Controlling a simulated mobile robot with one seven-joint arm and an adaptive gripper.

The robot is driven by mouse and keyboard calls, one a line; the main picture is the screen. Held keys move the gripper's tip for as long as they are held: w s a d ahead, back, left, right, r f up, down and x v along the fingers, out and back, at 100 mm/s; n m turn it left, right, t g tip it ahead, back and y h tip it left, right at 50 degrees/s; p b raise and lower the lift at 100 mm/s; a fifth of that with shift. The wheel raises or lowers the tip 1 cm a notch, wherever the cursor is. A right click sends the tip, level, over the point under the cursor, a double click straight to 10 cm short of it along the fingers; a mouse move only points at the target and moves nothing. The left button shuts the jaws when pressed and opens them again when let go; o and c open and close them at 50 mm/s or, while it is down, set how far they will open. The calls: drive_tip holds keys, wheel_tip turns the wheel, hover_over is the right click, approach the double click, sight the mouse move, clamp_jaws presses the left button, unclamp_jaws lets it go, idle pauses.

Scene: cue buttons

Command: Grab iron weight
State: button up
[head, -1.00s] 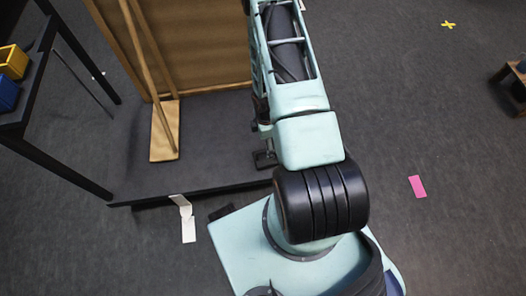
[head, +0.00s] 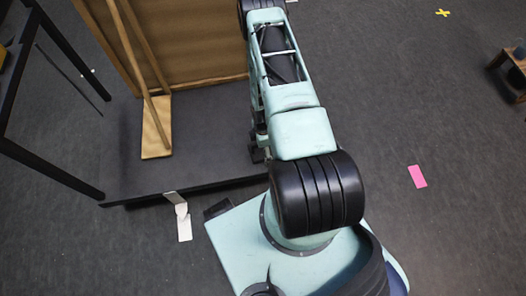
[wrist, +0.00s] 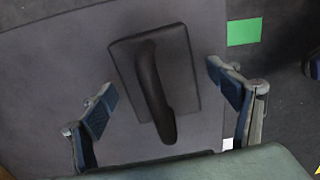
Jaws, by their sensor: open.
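The iron weight (wrist: 185,65), a dark grey block with a curved black handle on top, lies on a grey surface (wrist: 60,60) in the wrist view. My gripper (wrist: 165,105) is open in that view, with one blue-padded finger left of the weight and one right of it. The handle runs down between the fingers, with clear gaps on both sides. Nothing is held. In the head view my arm covers the middle; I cannot make out the gripper or identify the weight there.
In the head view a low dark platform (head: 205,145) bears a brown board (head: 190,45) with wooden braces. A black-legged table (head: 45,172) stands at left. Pink tape (head: 417,177) marks open floor at right. Green tape (wrist: 244,31) lies right of the weight in the wrist view.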

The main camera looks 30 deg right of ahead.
drive_tip(key=c, duration=2.1)
drive_tip(key=shift+w+r, duration=0.1)
drive_tip(key=shift+r, duration=0.05)
drive_tip(key=shift+c, duration=0.4)
